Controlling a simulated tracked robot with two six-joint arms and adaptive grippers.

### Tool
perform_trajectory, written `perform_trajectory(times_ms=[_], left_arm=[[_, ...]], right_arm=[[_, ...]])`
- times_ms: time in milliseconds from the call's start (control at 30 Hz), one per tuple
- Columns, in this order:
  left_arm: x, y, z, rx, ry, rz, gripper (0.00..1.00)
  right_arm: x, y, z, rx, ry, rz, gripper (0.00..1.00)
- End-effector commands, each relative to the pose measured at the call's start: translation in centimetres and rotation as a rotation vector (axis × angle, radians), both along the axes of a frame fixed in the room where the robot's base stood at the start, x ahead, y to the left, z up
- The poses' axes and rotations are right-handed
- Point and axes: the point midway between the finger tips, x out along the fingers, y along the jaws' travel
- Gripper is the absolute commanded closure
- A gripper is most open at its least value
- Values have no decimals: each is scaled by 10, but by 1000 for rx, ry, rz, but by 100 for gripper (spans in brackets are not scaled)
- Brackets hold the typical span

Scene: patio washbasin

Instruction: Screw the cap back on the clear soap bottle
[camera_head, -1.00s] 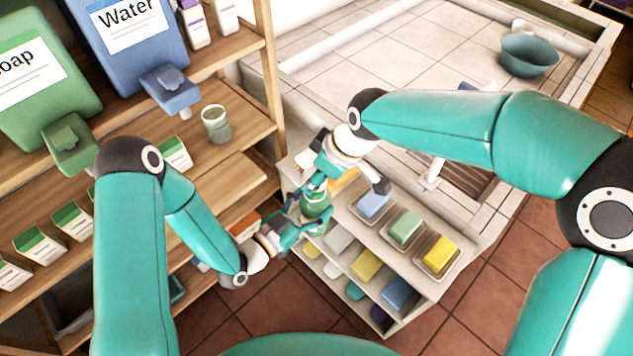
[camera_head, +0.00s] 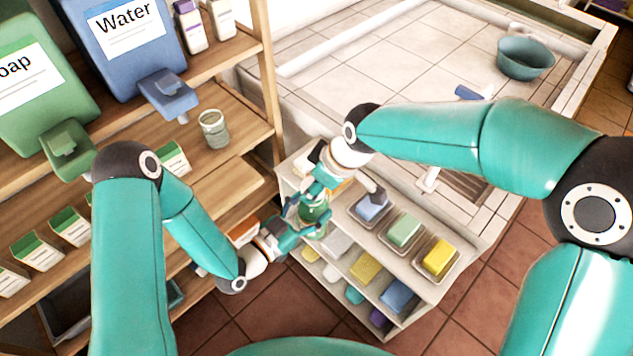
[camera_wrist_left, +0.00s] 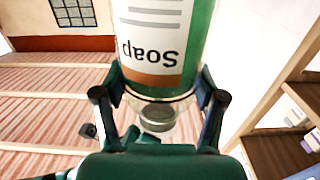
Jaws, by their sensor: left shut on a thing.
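The clear soap bottle (camera_head: 313,212), filled with green liquid, is between my two grippers at the near left end of the sponge rack. In the left wrist view the bottle (camera_wrist_left: 165,45) shows large with its "Soap" label upside down. My left gripper (camera_head: 300,217) is shut on it, one finger on each side near the clear end. A round grey metal piece (camera_wrist_left: 158,117) shows at that end; I cannot tell whether it is the cap or the neck. My right gripper (camera_head: 320,192) is just above the bottle; its fingertips and any cap there are too small to tell.
A rack (camera_head: 425,290) holds trays with blue, green and yellow sponges beside the grippers. Wooden shelves (camera_head: 240,108) with dispensers, cartons and a small jar (camera_head: 214,130) stand at left. A tiled basin (camera_head: 400,60) with a teal bowl (camera_head: 525,59) lies behind.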

Motion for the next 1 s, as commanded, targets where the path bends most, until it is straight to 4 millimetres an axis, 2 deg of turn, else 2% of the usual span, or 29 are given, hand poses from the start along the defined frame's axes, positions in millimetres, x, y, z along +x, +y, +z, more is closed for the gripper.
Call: perform_trajectory(times_ms=[767, 800, 900, 1000], left_arm=[[0, 0, 1, -1, -3, 0, 96], [0, 0, 1, -1, -3, 0, 100], [0, 0, 1, -1, -3, 0, 100], [0, 0, 1, -1, -3, 0, 100]], right_arm=[[0, 0, -12, -1, 0, 0, 60], [0, 0, -11, 0, 0, 0, 44], [0, 0, -11, 0, 0, 0, 27], [0, 0, -11, 0, 0, 0, 25]])
